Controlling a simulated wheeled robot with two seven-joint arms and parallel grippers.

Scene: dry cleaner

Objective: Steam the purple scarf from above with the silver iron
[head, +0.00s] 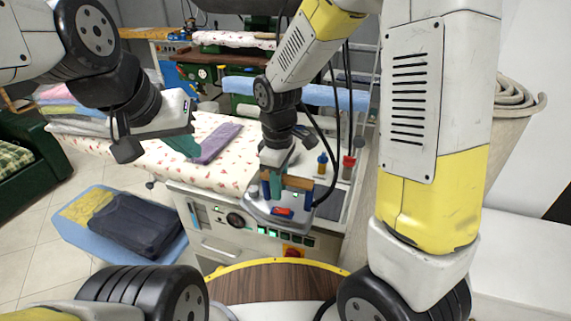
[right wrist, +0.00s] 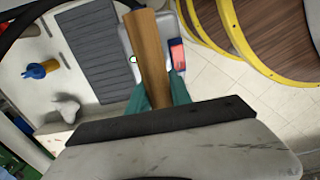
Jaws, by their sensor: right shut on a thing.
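The purple scarf (head: 217,143) lies on the floral-covered board (head: 140,157), in the head view only. My right gripper (head: 274,184) is shut on the wooden handle of the silver iron (head: 252,211). The iron hangs in front of and to the right of the scarf, apart from it, near the board's front right corner. In the right wrist view, the handle (right wrist: 152,60) runs between the teal fingers, and a red part shows beside it. My left gripper (head: 183,146) has its teal fingers just left of the scarf; its finger gap and any contact with the scarf are hidden.
A blue bottle (head: 322,163) and a red bottle (head: 348,167) stand right of the iron, near a grey ribbed pad (right wrist: 97,55). A blue padded board (head: 178,250) with folded dark and yellow cloth is at lower left.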

